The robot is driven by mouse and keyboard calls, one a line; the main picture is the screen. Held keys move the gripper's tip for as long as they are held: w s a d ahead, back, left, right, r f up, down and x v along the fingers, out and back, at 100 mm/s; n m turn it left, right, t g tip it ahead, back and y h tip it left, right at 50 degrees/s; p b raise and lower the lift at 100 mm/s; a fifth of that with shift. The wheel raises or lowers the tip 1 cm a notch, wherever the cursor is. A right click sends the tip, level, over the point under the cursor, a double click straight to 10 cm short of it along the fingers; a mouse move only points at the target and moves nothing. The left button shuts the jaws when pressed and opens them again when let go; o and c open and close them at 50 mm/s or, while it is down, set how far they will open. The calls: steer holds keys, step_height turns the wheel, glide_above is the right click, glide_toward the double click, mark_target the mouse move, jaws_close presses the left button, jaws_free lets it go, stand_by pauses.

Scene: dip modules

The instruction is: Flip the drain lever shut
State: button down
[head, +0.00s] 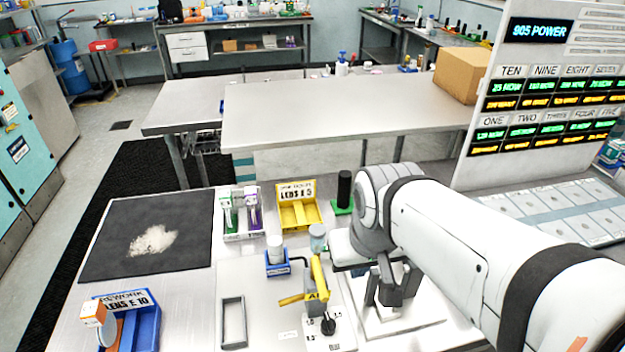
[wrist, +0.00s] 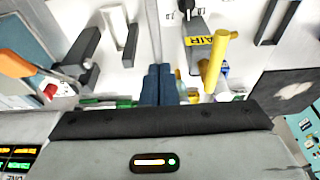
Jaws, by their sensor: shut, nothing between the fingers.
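I cannot read a drain label in either view. A yellow lever (head: 319,273) stands at the front middle of the bench, by a yellow plate (head: 315,296) reading "AIR". The wrist view shows this lever (wrist: 218,60) to the right of my fingers. An orange handle (wrist: 15,62) shows at the wrist view's left edge; whether it is the drain lever, I cannot tell. My gripper (wrist: 160,72) is shut and empty, its dark blue fingers together, apart from both handles.
A dark grey upright bracket (wrist: 84,55) stands left of my fingers in the wrist view. The dark mat (head: 110,250) lies at left.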

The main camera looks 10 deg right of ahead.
steer(key=shift+s, duration=0.15)
steer(key=w+d+f+m+g, duration=0.1)
steer(key=w+g, duration=0.2)
steer(key=w, duration=1)
steer(key=w+f+g+p, duration=0.1)
steer(key=w+g, duration=0.2)
steer(key=w, duration=1)
steer(key=shift+w+d+f+m+y, duration=0.3)
steer(key=shift+w+d+f+m, duration=0.05)
steer(key=shift+m, duration=0.05)
steer(key=shift+f, duration=0.1)
